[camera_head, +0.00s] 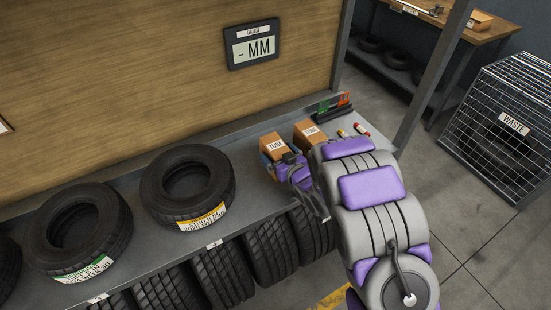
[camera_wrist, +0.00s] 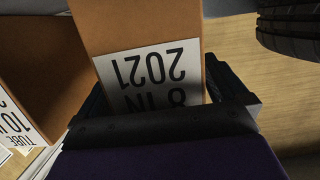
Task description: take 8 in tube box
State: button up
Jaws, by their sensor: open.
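The 8 in tube box (camera_wrist: 140,25) is a brown carton with a white label reading "8 IN 2021", seen upside down in the wrist view. In the head view it is the left carton (camera_head: 276,145) on the shelf. My gripper (camera_wrist: 157,85) is open, with one dark finger on each side of this box. The gripper also shows at the box in the head view (camera_head: 276,160), where it hides the lower part. I cannot tell whether the fingers touch the box. A second carton, labelled "TUBE 10 IN" (camera_wrist: 35,70), stands beside it, at right in the head view (camera_head: 309,132).
More tyres (camera_head: 222,275) stand below the shelf edge. A gauge display (camera_head: 251,45) reading "- MM" hangs on the wooden back panel. A wire waste cage (camera_head: 505,125) stands at right.

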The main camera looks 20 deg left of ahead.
jog(key=shift+c, duration=0.5)
jog(key=c, duration=1.1)
jog(key=shift+r, duration=0.1)
